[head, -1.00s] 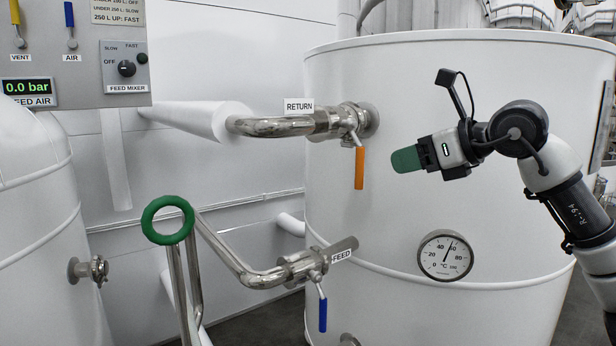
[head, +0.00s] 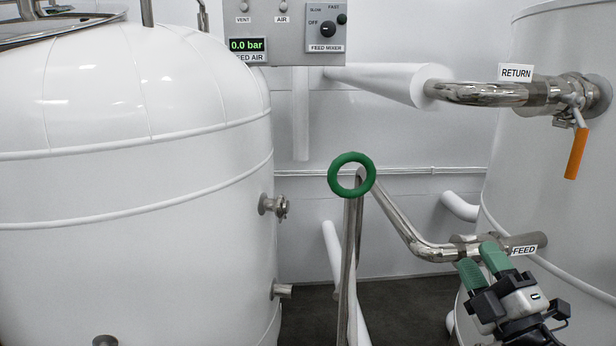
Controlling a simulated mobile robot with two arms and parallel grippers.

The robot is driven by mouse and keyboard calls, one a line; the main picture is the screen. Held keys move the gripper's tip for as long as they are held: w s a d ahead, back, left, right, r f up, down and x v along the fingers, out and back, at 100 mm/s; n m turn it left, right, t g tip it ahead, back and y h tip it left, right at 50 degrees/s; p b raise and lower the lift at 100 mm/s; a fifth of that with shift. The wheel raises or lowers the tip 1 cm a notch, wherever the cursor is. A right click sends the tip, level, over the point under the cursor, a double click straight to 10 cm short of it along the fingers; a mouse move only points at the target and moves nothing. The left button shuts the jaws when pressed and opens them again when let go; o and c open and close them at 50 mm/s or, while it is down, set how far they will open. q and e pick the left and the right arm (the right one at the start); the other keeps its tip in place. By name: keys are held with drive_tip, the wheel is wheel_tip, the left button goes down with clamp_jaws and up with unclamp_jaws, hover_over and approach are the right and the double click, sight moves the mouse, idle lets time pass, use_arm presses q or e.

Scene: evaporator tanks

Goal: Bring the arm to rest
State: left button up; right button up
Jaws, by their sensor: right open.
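My right gripper (head: 479,255) is at the lower right of the head view, its two green fingers apart and pointing up and left. It is in front of the feed pipe's valve, beside the FEED label (head: 524,250). Nothing shows between the fingers. Whether they touch the pipe I cannot tell. The gripper and wrist cover the place of the blue feed valve handle. My left gripper is not in view.
A large white tank (head: 130,200) fills the left. Another white tank (head: 545,160) stands at the right, with a return pipe and orange handle (head: 576,153). Dark floor (head: 400,300) shows between the tanks.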

drive_tip(key=s+f+m+g+h, duration=0.45)
drive_tip(key=f+m, duration=0.25)
drive_tip(key=f, duration=0.4)
drive_tip(key=s+f+m+g+h, duration=0.45)
drive_tip(key=f+m, duration=0.25)
drive_tip(key=f, duration=0.4)
drive_tip(key=s+a+f+m+g+y, duration=0.1)
drive_tip(key=s+a+f+g+y, duration=0.15)
drive_tip(key=s+f+g, duration=0.5)
drive_tip(key=s+a+f+m+g+y, duration=0.1)
drive_tip(key=s+a+f+m+g, duration=0.2)
drive_tip(key=s, duration=0.7)
wheel_tip(320, 180, down, 26)
drive_tip(key=n+g, duration=0.1)
drive_tip(key=n, duration=0.1)
drive_tip(key=s+d+f+g, duration=0.1)
drive_tip(key=s+d+f, duration=0.1)
drive_tip(key=s+f, duration=1.4)
drive_tip(key=shift+s+f, duration=0.3)
drive_tip(key=shift+s, duration=0.05)
